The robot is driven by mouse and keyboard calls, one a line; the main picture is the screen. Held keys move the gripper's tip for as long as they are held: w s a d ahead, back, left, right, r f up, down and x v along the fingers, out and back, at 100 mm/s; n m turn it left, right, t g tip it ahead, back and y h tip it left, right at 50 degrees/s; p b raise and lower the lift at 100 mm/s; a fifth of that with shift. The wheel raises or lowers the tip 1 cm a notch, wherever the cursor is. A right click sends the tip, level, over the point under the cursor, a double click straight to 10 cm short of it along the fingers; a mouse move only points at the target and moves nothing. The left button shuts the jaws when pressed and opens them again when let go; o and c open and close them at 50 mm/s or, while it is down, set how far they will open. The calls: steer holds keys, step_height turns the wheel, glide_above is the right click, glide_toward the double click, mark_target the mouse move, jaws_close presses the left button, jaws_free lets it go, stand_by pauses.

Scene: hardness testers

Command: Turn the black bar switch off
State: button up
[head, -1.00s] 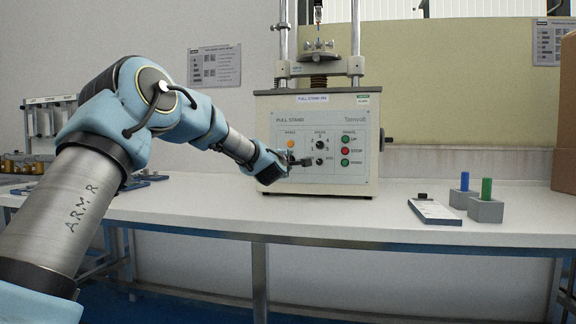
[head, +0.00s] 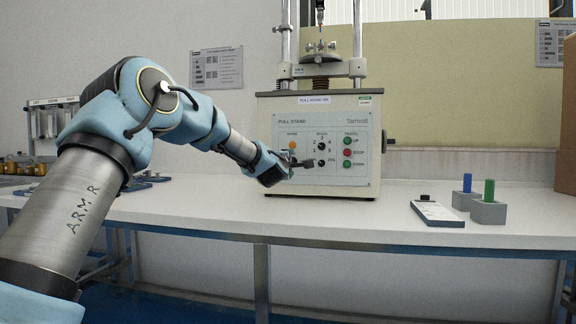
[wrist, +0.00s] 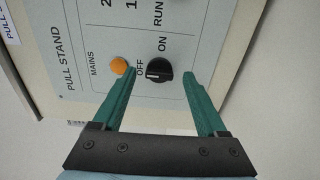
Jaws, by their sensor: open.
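The black bar switch (wrist: 158,71) shows in the wrist view as a round black knob with a raised bar and a pale line on its left part. The OFF label is at its upper left and ON is above it in the picture. The pale line lies on the OFF label's side; I cannot tell its exact setting. My gripper (wrist: 160,74) is open, its green fingers on either side of the switch with gaps visible. In the head view my gripper (head: 302,163) is at the lower left of the panel and hides the switch.
An orange MAINS lamp (wrist: 119,66) sits close to the left finger. The pull stand (head: 368,109) has a small dial (head: 321,146) and green and red buttons to the right. A tablet-like board (head: 437,213) and grey blocks (head: 488,212) lie on the bench at right.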

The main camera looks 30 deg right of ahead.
steer(key=v, duration=1)
steer(key=shift+s+a, duration=0.2)
